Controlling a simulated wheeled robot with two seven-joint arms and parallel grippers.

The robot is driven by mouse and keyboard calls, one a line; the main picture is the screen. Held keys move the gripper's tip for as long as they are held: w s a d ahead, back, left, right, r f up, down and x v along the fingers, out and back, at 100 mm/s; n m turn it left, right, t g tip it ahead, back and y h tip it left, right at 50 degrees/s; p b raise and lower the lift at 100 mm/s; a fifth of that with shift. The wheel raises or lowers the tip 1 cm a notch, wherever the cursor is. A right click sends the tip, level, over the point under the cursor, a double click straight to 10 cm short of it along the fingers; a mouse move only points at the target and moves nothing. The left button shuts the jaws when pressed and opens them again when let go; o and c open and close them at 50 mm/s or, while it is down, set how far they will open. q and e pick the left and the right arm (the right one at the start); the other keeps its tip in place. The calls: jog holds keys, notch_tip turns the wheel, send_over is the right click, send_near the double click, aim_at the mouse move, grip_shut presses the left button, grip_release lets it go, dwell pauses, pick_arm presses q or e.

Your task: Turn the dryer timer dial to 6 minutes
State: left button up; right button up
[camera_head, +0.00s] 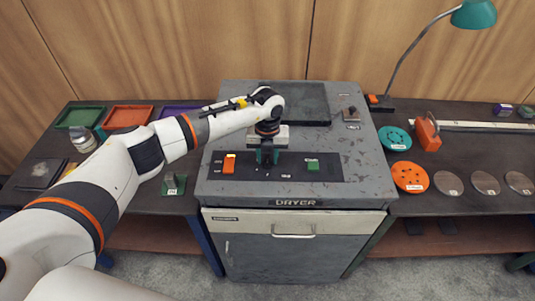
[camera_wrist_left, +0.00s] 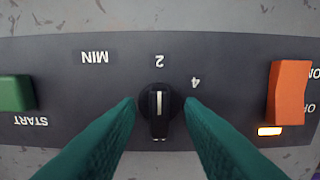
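The dryer (camera_head: 295,205) is a grey cabinet in the middle of the head view, with a dark control panel (camera_head: 290,172) on top. In the left wrist view, upside down, the black timer dial (camera_wrist_left: 159,110) has a white line standing vertically, in line with the "2" mark (camera_wrist_left: 159,61). The "4" mark (camera_wrist_left: 195,82) is up and right of the dial; no 6 shows. My left gripper (camera_head: 267,157) is over the panel, its green fingers open on either side of the dial; contact cannot be told. It hides the dial in the head view. My right gripper is not in view.
An orange switch (camera_wrist_left: 290,92) with a lit yellow lamp (camera_wrist_left: 269,131) and a green START button (camera_wrist_left: 17,93) flank the dial. A dark lid (camera_head: 302,103) lies behind the panel. Side tables hold trays (camera_head: 128,117), discs (camera_head: 410,177) and a lamp (camera_head: 474,14).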

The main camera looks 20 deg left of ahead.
pick_arm(q)
grip_shut()
